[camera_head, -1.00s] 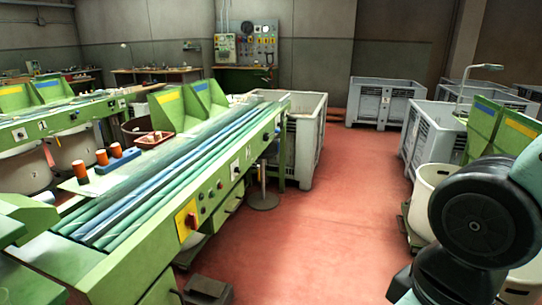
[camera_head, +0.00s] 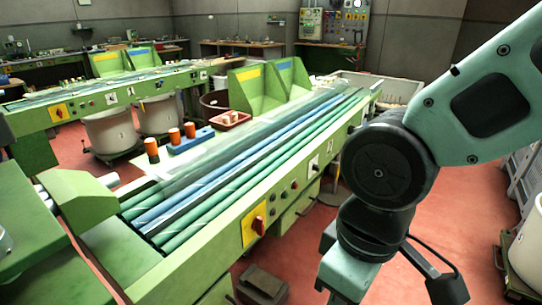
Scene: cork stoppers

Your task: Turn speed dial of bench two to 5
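The near green bench (camera_head: 205,262) runs from the lower left toward the back. Its sloping front panel carries a white plate with a small dark knob (camera_head: 314,164), which looks like a dial. Its scale and pointer are too small to read. Another dark knob (camera_head: 350,130) sits farther along the panel. A second green bench (camera_head: 85,111) stands behind at the left, with a similar white dial plate (camera_head: 111,98). I cannot read which bench is number two. My arm is at the right, in front of the near bench's far end; my gripper is out of view.
A red rotary switch on a yellow plate (camera_head: 256,224) and several small buttons (camera_head: 282,198) are on the near panel. A dark box (camera_head: 262,285) lies on the floor below. Red floor (camera_head: 445,215) is open behind my arm. A white bin (camera_head: 525,250) stands at the right edge.

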